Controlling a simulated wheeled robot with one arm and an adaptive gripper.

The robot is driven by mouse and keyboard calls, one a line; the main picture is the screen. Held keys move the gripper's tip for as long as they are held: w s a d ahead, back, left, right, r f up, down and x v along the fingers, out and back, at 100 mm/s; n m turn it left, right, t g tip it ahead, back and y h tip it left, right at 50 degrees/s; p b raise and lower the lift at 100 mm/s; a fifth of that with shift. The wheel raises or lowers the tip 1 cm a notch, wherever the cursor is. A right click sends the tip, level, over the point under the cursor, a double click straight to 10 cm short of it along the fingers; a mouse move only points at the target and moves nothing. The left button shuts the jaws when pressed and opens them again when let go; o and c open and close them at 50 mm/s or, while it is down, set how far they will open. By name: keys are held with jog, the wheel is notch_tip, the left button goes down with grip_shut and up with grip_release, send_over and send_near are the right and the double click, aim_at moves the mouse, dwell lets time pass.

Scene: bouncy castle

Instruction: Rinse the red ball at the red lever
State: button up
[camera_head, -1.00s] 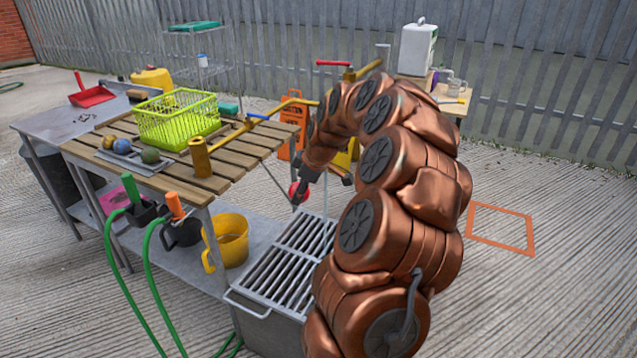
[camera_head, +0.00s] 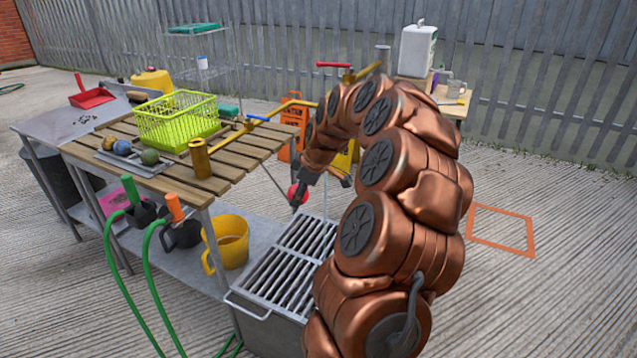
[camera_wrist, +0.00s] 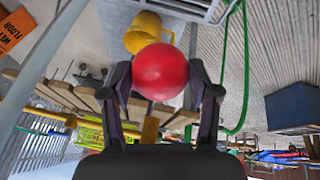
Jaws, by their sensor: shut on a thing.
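The red ball (camera_head: 296,190) is held in my gripper (camera_head: 299,199), above the far end of the slatted metal grate (camera_head: 262,284). The wrist view shows the red ball (camera_wrist: 160,72) between the two dark fingers of my gripper (camera_wrist: 162,84), which are shut on it. The red lever (camera_head: 333,64) sits on a brass tap behind the slatted table, above and beyond the ball. My copper arm hides part of the pipework by it. I cannot tell whether water is running.
The wooden slatted table (camera_head: 222,178) carries a green basket (camera_head: 178,122), a tray with several balls, a brass post (camera_head: 200,158) and a blue lever (camera_head: 258,117). A yellow jug (camera_head: 229,245) stands on the shelf below. Green hoses hang in front.

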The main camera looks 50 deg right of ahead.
dwell(0.4)
jog(key=a+r, duration=0.4)
jog(key=a, duration=0.1)
dwell(0.5)
dwell(0.7)
